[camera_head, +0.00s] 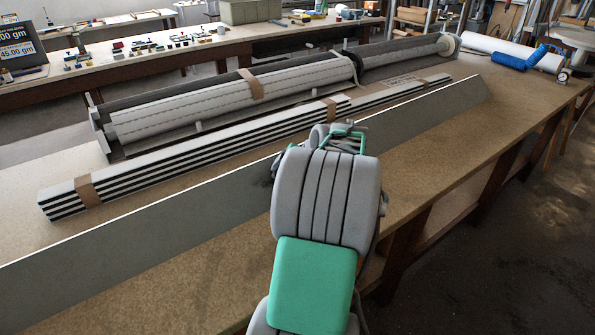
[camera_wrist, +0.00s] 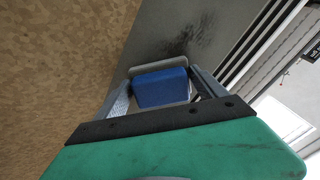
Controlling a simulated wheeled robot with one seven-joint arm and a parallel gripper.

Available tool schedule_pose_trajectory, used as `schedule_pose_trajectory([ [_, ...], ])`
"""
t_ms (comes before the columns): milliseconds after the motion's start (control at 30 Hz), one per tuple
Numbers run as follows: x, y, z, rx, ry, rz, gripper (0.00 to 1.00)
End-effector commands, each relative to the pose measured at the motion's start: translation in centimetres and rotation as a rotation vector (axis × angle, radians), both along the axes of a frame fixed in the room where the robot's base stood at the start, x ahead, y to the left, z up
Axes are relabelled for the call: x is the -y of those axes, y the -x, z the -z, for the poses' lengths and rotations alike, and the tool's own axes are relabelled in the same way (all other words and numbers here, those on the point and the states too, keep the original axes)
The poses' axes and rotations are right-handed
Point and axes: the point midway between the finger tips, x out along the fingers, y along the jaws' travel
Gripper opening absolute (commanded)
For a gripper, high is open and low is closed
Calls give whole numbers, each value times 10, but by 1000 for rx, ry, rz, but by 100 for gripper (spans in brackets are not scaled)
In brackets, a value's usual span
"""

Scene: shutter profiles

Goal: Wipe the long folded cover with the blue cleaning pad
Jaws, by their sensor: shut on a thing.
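The long folded cover (camera_head: 130,252) is a grey panel with a pale upper edge, running diagonally along the bench from lower left to upper right. In the wrist view the cover (camera_wrist: 150,38) is a grey surface with a dark smudge (camera_wrist: 178,44) just beyond the pad. My gripper (camera_wrist: 160,92) is shut on the blue cleaning pad (camera_wrist: 160,86), which has a pale grey edge at its far side. The pad is over or against the cover; I cannot tell whether it touches. In the head view my arm hides the pad and the cover's middle.
A strapped bundle of striped profiles (camera_head: 130,182) lies behind the cover, with a long roller shutter assembly (camera_head: 225,100) behind that. Bare bench top (camera_head: 450,165) lies in front of the cover.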

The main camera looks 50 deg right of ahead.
Motion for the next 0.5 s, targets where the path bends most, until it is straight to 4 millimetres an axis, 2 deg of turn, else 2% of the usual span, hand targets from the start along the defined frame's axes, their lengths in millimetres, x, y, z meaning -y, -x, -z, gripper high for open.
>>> schedule_pose_trajectory([
  [267,-13,-4,1,0,-2,-1,43],
  [500,-36,-10,0,1,0,-3,43],
])
